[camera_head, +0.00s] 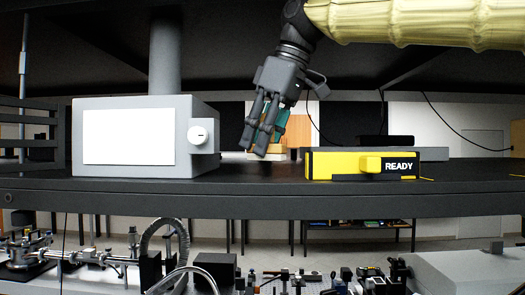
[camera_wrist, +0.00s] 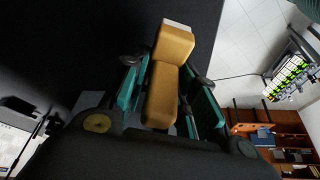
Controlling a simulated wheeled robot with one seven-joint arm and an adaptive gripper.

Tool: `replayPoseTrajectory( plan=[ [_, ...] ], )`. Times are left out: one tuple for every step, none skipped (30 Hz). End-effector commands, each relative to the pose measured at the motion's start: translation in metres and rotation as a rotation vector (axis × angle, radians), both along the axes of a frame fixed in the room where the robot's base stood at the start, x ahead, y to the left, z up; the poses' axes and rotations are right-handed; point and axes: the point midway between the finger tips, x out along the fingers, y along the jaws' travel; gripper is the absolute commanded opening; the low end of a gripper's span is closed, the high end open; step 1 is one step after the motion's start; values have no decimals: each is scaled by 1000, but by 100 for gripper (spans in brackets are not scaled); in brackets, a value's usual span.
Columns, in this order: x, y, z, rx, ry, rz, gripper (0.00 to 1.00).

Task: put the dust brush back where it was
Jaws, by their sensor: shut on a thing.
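The dust brush (camera_wrist: 163,92) shows in the wrist view as a tan, wood-coloured block and handle with a pale end. It lies between the teal finger pads of my gripper (camera_wrist: 166,98), which is shut on it. In the head view my gripper (camera_head: 255,150) points down over the black shelf (camera_head: 230,183), between the grey box and the yellow box. A tan part with a pale lower edge shows behind the fingertips there, close to the shelf top. The fingers hide much of it, and I cannot tell whether it touches the shelf.
A grey instrument box (camera_head: 205,113) with a white screen and knob stands on the left, with a grey column behind it. A yellow box (camera_head: 335,165) marked READY lies on the right. Optical parts (camera_head: 285,275) crowd the bench below the shelf.

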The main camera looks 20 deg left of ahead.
Motion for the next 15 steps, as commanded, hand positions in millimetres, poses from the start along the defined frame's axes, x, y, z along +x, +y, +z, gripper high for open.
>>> replayPoseTrajectory(
  plan=[
    [-1,0,-3,-1,2,2,9],
    [-1,0,-5,-1,2,2,9],
    [-1,0,-9,-2,1,3,9],
    [-1,0,-11,-2,2,4,9],
    [-1,0,-13,-1,2,3,9],
    [-1,0,-17,-1,3,3,9],
    [-1,-1,-19,-1,2,2,9],
    [-1,-1,-22,-1,2,1,9],
    [-1,-1,-25,-2,2,1,9],
    [-1,-1,-27,-2,2,2,9],
    [-1,-1,-29,-1,2,2,9],
    [-1,0,-31,0,1,2,9],
    [-1,0,-32,0,1,2,9],
    [-1,0,-32,-1,1,1,9],
    [-1,0,-33,-1,1,1,9]
  ],
)
